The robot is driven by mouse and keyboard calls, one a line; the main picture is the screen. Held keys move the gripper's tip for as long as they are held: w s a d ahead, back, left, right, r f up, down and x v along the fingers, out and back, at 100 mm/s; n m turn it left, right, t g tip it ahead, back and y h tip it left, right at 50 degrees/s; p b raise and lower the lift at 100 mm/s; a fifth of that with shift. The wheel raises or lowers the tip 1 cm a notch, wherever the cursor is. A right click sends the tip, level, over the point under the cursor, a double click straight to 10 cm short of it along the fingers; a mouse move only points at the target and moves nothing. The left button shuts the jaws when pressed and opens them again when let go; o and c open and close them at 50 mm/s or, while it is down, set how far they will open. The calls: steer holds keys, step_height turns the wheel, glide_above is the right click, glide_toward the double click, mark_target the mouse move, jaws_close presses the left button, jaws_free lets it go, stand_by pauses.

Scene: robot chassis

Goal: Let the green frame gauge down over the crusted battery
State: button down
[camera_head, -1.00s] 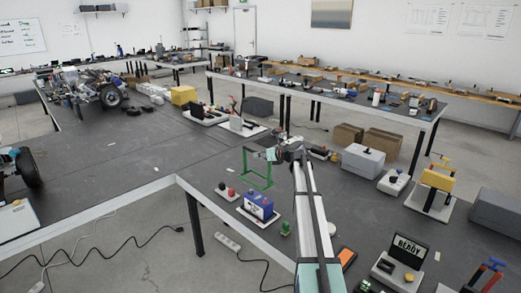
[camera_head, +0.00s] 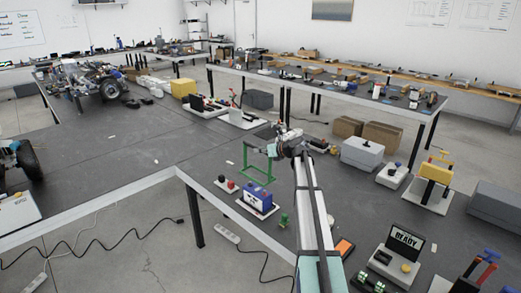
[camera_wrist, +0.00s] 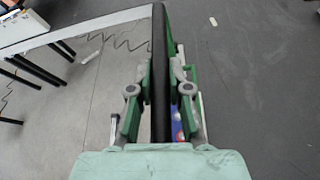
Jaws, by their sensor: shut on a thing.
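The green frame gauge (camera_head: 258,179) hangs from my gripper (camera_head: 277,152) in the head view, upright and open in the middle. My gripper is shut on its upper part. In the wrist view my gripper (camera_wrist: 160,88) is shut around the gauge's dark bar (camera_wrist: 159,70), with green parts on both sides. The battery (camera_head: 257,196), blue with a white lower part, stands on a pale base near the table's front edge. In the head view the frame appears behind and above it. In the wrist view only a sliver of blue (camera_wrist: 177,125) shows below the gripper; the rest is hidden.
A small stand with red and black knobs (camera_head: 226,185) is left of the battery, and a small green object (camera_head: 284,219) is right of it. A grey box (camera_head: 362,152) and a READY screen (camera_head: 407,241) stand farther right. The table edge (camera_head: 200,186) is close.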

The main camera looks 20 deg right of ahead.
steer(key=shift+f+b, duration=0.55)
steer(key=shift+f, duration=1.8)
steer(key=shift+r+p, duration=0.1)
steer(key=shift+p, duration=0.8)
